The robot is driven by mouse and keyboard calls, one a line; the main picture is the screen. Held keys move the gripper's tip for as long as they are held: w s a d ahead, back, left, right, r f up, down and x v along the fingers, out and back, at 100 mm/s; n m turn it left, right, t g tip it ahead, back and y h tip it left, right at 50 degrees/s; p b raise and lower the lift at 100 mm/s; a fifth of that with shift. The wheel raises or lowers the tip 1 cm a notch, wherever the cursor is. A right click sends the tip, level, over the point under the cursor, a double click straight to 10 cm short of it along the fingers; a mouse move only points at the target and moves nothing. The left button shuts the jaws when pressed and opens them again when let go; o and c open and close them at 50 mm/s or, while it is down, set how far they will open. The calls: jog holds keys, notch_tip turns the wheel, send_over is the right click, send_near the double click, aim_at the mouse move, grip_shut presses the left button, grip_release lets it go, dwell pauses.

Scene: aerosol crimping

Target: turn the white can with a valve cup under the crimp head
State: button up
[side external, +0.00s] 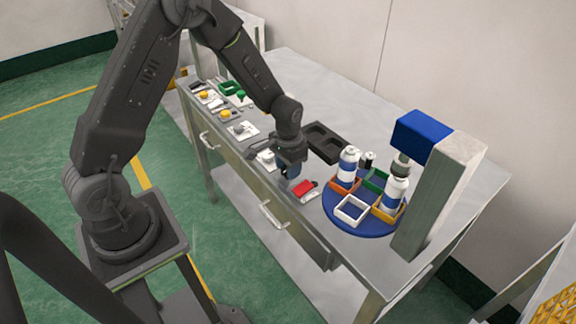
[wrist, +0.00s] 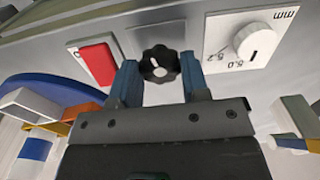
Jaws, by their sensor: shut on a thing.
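My gripper (side external: 291,172) is low over the front edge of the bench. In the wrist view its blue fingers (wrist: 161,80) are shut on a black knob (wrist: 159,64) with a white mark. A blue turntable (side external: 339,216) carries square nests in orange-red, green, white (side external: 351,210) and yellow. One white can with a blue band (side external: 347,168) stands upright in the orange-red nest. Another such can (side external: 394,192) stands in the yellow nest, beneath the grey crimp head (side external: 401,165). I cannot tell which can has a valve cup.
A red switch (side external: 303,187) sits beside the knob. A dial marked in mm (wrist: 254,43) is on its other side. A grey post with a blue arm (side external: 421,134) rises behind the turntable. A black tray (side external: 325,142) and more controls (side external: 243,130) lie along the bench.

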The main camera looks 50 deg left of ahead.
jog(key=shift+m, duration=1)
jog(key=o, duration=0.9)
jog(key=shift+o, duration=0.2)
notch_tip(320, 180, up, 14)
jog(key=shift+f, duration=0.1)
